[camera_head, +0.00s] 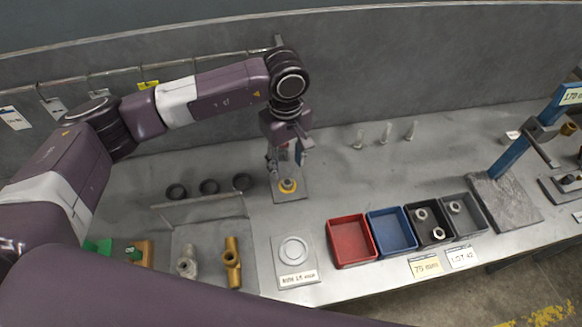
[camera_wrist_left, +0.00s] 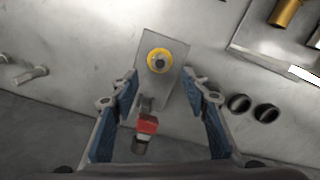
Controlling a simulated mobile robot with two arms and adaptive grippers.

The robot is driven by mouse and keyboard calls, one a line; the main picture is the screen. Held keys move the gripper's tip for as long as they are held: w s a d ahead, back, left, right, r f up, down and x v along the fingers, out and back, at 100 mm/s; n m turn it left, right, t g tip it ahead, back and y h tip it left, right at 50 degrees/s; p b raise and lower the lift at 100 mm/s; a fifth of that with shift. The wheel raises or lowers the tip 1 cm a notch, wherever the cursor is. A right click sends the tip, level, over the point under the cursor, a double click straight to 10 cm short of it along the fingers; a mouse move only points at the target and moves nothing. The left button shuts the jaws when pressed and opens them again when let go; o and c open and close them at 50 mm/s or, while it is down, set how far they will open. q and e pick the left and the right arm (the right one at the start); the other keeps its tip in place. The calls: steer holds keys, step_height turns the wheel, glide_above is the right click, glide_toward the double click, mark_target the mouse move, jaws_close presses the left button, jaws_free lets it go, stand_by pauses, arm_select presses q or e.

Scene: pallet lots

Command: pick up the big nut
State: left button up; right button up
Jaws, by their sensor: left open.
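Several grey nuts lie in bins at the right in the head view: a nut (camera_head: 421,214) and another nut (camera_head: 437,233) in the black bin (camera_head: 418,244), and a nut (camera_head: 454,207) in the grey bin (camera_head: 473,229). I cannot tell which is the big nut. My left gripper (camera_head: 287,160) is open, well to the left of these bins, above a small grey plate (camera_head: 295,196) with a yellow ring-shaped part (camera_head: 288,186). In the left wrist view the open fingers (camera_wrist_left: 160,77) flank this plate, with nothing between them held. My right gripper is out of view.
An empty red bin (camera_head: 350,257) and blue bin (camera_head: 400,248) stand left of the black one. A round dish (camera_head: 293,250), a brass fitting (camera_head: 232,262) and several dark rings (camera_head: 209,187) are nearby. A blue post (camera_head: 520,146) stands at right.

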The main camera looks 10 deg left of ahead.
mark_target(287, 182)
arm_select(q)
step_height(287, 182, down, 6)
steer(key=p, duration=0.3)
steer(key=shift+f, duration=0.65)
steer(key=shift+c, duration=0.3)
jaws_close()
steer(key=shift+r, duration=0.1)
